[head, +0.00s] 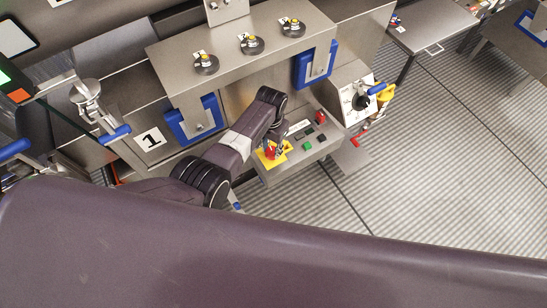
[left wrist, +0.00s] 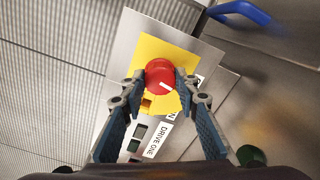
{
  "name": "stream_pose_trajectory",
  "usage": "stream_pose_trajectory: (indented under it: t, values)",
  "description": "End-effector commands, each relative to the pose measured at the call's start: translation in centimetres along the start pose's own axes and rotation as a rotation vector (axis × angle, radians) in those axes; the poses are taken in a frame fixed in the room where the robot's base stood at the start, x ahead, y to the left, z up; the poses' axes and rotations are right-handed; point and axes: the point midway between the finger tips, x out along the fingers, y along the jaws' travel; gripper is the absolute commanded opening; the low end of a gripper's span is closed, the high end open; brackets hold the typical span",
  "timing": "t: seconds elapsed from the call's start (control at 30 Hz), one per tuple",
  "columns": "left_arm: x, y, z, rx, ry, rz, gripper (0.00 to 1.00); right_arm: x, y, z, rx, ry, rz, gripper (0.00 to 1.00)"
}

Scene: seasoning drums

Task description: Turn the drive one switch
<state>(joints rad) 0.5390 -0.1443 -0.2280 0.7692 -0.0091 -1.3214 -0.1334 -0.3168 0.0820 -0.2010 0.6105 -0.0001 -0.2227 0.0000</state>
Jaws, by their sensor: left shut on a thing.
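A red round knob (left wrist: 160,74) with a white mark sits on a yellow plate (left wrist: 148,50) at the end of a grey control panel. My left gripper (left wrist: 163,80) has a finger on each side of the knob and is shut on it. A label reading "DRIVE ONE" (left wrist: 158,139) lies beside a dark button (left wrist: 140,130) and a green one (left wrist: 133,146). Another label near the knob is partly hidden. My right gripper is not in view.
The panel (head: 330,147) also carries a green button (head: 307,146) and a red one (head: 320,117). Blue-handled covers (head: 316,63) and a side box with a black dial (head: 360,102) stand close by. The floor (head: 420,170) to the right is clear.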

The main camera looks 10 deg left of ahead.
Motion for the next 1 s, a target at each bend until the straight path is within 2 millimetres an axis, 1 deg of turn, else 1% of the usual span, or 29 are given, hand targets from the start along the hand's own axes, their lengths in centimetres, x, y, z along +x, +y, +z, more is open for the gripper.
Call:
stream_pose_trajectory:
  t: [0.1, 0.2, 0.27, 0.33, 0.4, 0.5, 0.6, 0.8, 0.93, 0.97, 1.0]
  values:
    - [-0.2, 0.0, 0.0, -0.063, -0.007, 0.006, 0.0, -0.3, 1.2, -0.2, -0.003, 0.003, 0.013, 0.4]
    - [-0.2, -0.1, 0.0, -0.107, -0.006, 0.006, 0.0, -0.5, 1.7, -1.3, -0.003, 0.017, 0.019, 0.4]
    - [-0.1, -0.1, 0.0, -0.13, -0.006, 0.006, 0.0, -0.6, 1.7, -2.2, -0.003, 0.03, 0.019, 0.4]
    - [-0.1, -0.2, 0.0, -0.15, -0.006, 0.007, 0.0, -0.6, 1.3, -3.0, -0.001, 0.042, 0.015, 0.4]
    - [-0.1, -0.2, 0.0, -0.167, -0.006, 0.006, 0.0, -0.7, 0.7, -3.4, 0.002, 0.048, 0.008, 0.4]
    - [-0.1, -0.2, 0.0, -0.18, -0.006, 0.006, 0.0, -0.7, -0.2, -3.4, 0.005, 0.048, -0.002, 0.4]
    - [-0.1, -0.2, 0.0, -0.187, -0.005, 0.006, 0.0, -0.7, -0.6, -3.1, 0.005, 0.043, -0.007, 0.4]
    - [0.0, -0.2, 0.0, -0.19, -0.004, 0.006, 0.0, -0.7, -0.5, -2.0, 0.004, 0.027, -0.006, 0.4]
    - [0.0, -0.2, 0.0, -0.19, -0.004, 0.006, 0.0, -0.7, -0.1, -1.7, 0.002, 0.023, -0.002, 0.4]
    - [0.0, -0.2, 0.0, -0.19, -0.004, 0.006, 0.31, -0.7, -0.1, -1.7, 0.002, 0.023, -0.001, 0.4]
    - [0.0, -0.2, 0.0, -0.19, -0.004, 0.006, 0.35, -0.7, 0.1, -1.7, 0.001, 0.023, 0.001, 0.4]
